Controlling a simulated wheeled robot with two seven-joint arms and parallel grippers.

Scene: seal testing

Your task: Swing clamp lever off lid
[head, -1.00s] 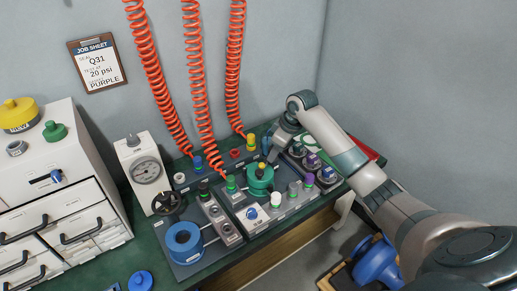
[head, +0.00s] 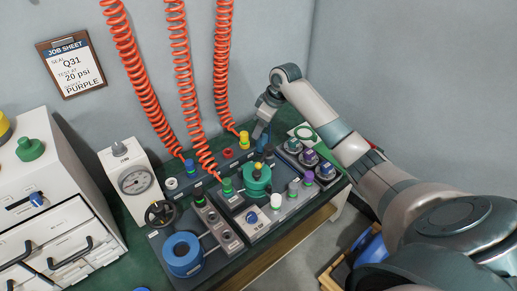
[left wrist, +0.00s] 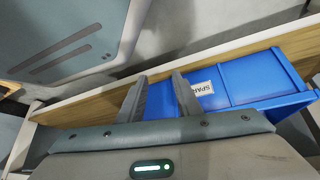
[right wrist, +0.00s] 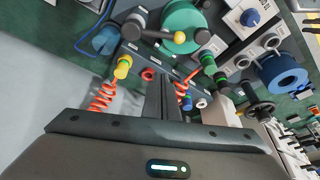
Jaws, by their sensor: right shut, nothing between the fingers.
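The round green lid (head: 257,181) sits on the test station in the middle of the bench. A dark clamp lever with a small yellow tip (head: 258,165) shows at its top in the head view; its exact angle is hard to tell there. In the right wrist view, the green lid (right wrist: 186,18) has a dark knob and a bar (right wrist: 155,34) reaching left past its rim. My right gripper (head: 258,132) is shut and empty, behind and above the lid, apart from it. It also shows in the right wrist view (right wrist: 160,85). My left gripper (left wrist: 160,78) is open and empty, away from the bench.
Red coiled hoses (head: 178,75) hang behind the station. A blue bin (left wrist: 250,78) lies beyond my left gripper.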

